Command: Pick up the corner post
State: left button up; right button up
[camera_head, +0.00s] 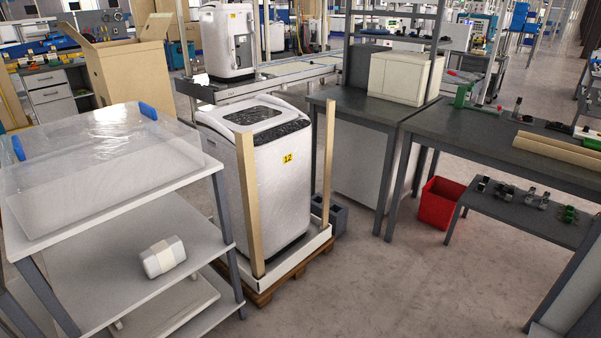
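Tan upright corner posts stand at a white washing machine (275,165) marked 12. One post (248,205) rises at its front left corner and another (328,165) at its right corner. Both stand in a white base tray (290,262) on a wooden pallet (263,298). Long tan pieces (556,150) lie on the dark table at the right; I cannot tell whether they are corner posts too. Neither of my grippers is in view.
A shelf rack (112,290) with a clear cover (100,150) and a white wrapped block (163,257) stands close at left. Dark workbenches (470,130) and a red bin (440,203) are at right. Bare floor (400,290) lies between the pallet and the right benches.

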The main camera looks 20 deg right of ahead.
aim_at(331, 103)
jog(key=i+l+u, duration=0.3)
jog(key=l, duration=0.35)
jog(key=i+l+u, duration=0.1)
jog(key=i+l, duration=0.2)
jog(key=i+l+u, duration=0.15)
jog(key=l, duration=0.3)
jog(key=i+l, duration=0.15)
jog(key=l, duration=0.2)
jog(key=i+l, duration=0.15)
jog(key=l, duration=0.25)
jog(key=i+l+u, duration=0.1)
jog(key=l, duration=0.25)
jog(key=i+l, duration=0.15)
jog(key=l, duration=0.25)
